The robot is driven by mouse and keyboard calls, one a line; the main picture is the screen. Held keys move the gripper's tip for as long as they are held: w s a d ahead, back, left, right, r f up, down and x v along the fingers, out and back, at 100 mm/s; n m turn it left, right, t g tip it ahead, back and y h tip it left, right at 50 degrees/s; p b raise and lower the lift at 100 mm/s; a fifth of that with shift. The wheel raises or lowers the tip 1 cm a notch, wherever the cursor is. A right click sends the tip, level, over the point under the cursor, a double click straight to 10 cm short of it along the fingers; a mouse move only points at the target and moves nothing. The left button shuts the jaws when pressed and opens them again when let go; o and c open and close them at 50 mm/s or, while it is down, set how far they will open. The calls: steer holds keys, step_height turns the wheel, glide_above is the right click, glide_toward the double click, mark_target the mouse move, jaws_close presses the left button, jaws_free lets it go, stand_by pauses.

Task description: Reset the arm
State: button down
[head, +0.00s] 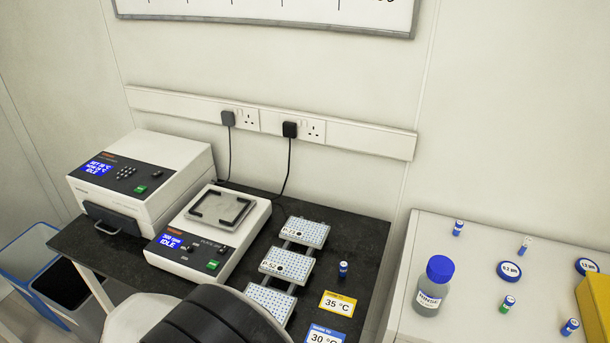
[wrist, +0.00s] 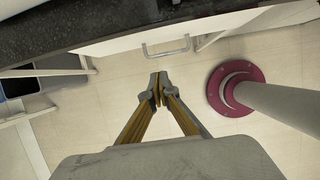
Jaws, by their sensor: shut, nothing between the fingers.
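My gripper (wrist: 158,88) shows in the wrist view, its fingertips together and nothing between them. It hangs over the pale tiled floor, in front of the dark bench edge (wrist: 120,30). In the head view a dark, rounded part of my arm covers the bottom middle, and the gripper itself is not visible there.
The dark bench (head: 365,262) carries an incubator (head: 140,180), a shaker (head: 205,235), several well plates (head: 306,232), a blue-capped vial (head: 343,269) and temperature cards (head: 337,303). A white bench at right holds a rinse bottle (head: 434,285). Bins (head: 30,255) stand at left.

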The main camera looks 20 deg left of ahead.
steer(key=s+d+m+g+h, duration=0.1)
steer(key=s+d+m+h, duration=0.1)
steer(key=d+m, duration=0.55)
steer(key=w+d+r+m+g+y, duration=0.1)
steer(key=w+d+r+m, duration=0.2)
steer(key=d+r+m, duration=0.65)
steer(key=w+d+r+m+g, duration=0.1)
steer(key=w+d+r+m, duration=0.45)
steer(key=d, duration=0.65)
steer(key=s+d+r+m+t, duration=0.1)
steer(key=d+r+m, duration=0.3)
steer(key=d, duration=0.4)
steer(key=s+d+r+m+t, duration=0.1)
steer(key=s+d+r+m, duration=0.1)
steer(key=d+r+m, duration=0.3)
steer(key=s+d+r+m+t+y, duration=0.1)
steer(key=d+r+m, duration=0.3)
steer(key=d, duration=0.7)
steer(key=shift+s+r+t, duration=0.2)
steer(key=shift+s+t, duration=0.4)
steer(key=shift+s, duration=0.2)
